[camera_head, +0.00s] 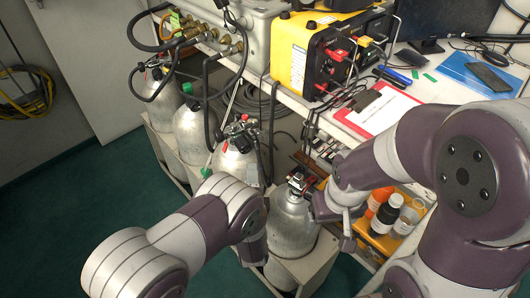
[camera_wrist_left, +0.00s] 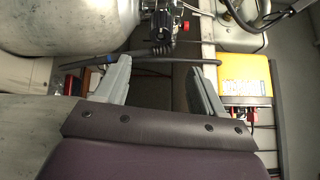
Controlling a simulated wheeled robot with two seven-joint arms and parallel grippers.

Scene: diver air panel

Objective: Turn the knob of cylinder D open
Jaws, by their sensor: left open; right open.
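Several silver cylinders stand in a row. The nearest one (camera_head: 292,222) has a dark valve (camera_head: 300,182) on top; another (camera_head: 238,160) stands behind it. I cannot read any letter marking cylinder D. My left gripper (camera_wrist_left: 161,86) is open in the left wrist view, with a black hose crossing by its fingertips and nothing clearly held. A cylinder (camera_wrist_left: 75,22) and a valve with a black knob (camera_wrist_left: 161,34) lie beyond it. In the head view my left arm hides its fingers. My right gripper (camera_head: 343,222) is open, just right of the nearest cylinder's valve.
A yellow device (camera_head: 300,48) with black and red fittings stands on the bench. A clipboard (camera_head: 380,108) and a blue folder (camera_head: 472,72) lie beside it. Bottles (camera_head: 385,212) stand in a yellow bin by my right gripper. Hoses hang around the valves. Green floor at left is clear.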

